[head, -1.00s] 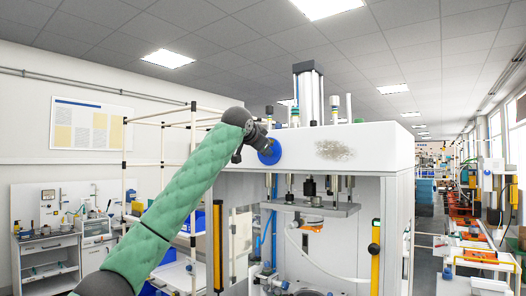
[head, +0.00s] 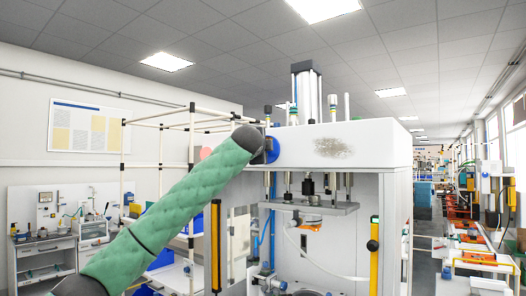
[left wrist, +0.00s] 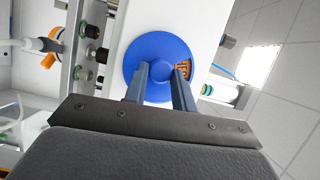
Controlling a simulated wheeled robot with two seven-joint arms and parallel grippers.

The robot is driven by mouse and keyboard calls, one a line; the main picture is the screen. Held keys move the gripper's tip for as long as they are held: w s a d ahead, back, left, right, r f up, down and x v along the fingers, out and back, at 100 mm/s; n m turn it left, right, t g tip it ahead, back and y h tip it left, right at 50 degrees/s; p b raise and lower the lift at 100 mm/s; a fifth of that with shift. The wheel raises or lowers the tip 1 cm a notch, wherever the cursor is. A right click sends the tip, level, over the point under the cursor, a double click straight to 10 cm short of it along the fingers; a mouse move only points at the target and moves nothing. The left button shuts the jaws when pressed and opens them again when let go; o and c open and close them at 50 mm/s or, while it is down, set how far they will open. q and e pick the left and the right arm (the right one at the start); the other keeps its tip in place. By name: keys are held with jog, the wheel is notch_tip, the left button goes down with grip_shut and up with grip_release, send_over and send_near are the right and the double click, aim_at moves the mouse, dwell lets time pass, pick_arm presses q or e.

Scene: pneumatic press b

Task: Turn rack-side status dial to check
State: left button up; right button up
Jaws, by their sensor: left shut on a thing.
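The round blue dial (left wrist: 155,50) is mounted on the white face of the press head. In the left wrist view an orange label with dark lettering (left wrist: 182,68) shows at its right side, partly covered by a finger, and I cannot read it fully. My left gripper (left wrist: 161,75) is shut on the dial's middle grip, one finger on each side; the grip is mostly hidden between them. In the head view the dial (head: 273,150) shows only in part at the press's left front corner, behind my left wrist, which hides the fingers. My right gripper is not in view.
The white press head (head: 360,145) stands above a plate with rods (head: 315,208). A yellow vertical bar (head: 374,262) stands at the press's front right. A pale pipe frame (head: 158,124) stands behind my left arm. Benches line both sides of the room.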

pick_arm(q)
jog(key=shift+f+m+t, duration=0.2)
jog(key=shift+m+t, duration=0.2)
jog(key=shift+m, duration=0.55)
jog(key=shift+f+m+t, duration=0.2)
jog(key=shift+m+t, duration=0.2)
jog(key=shift+m, duration=0.55)
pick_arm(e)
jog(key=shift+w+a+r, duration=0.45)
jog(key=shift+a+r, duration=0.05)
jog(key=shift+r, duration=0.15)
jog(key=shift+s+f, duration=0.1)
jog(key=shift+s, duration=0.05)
pick_arm(q)
jog(key=o, duration=1)
jog(key=shift+w+r, duration=0.1)
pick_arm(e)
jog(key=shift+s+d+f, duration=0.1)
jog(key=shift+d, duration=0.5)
